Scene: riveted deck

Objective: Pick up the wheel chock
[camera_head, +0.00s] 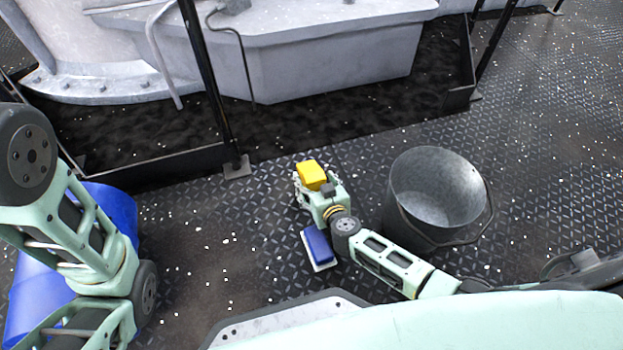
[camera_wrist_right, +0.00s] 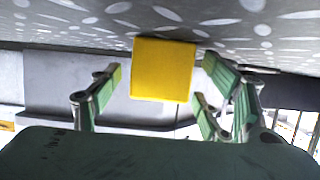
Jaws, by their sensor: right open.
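The wheel chock, a yellow block (camera_head: 311,174), is on the deck near the middle of the head view. My right gripper (camera_head: 308,188) is at the chock, which partly hides its fingers in that view. In the right wrist view the chock's flat yellow face (camera_wrist_right: 163,69) shows between the fingers of my open right gripper (camera_wrist_right: 158,84). A gap shows on the left side; the right fingers look close to it, and I cannot tell whether they touch. My left arm is at the left of the head view, but its gripper is out of frame.
A grey metal bucket (camera_head: 437,190) stands right of my right arm. A blue block with a pale base (camera_head: 319,248) lies just below the gripper. A blue drum (camera_head: 108,206) is behind my left arm. A black post (camera_head: 213,90) and low frame edge the grey machinery beyond.

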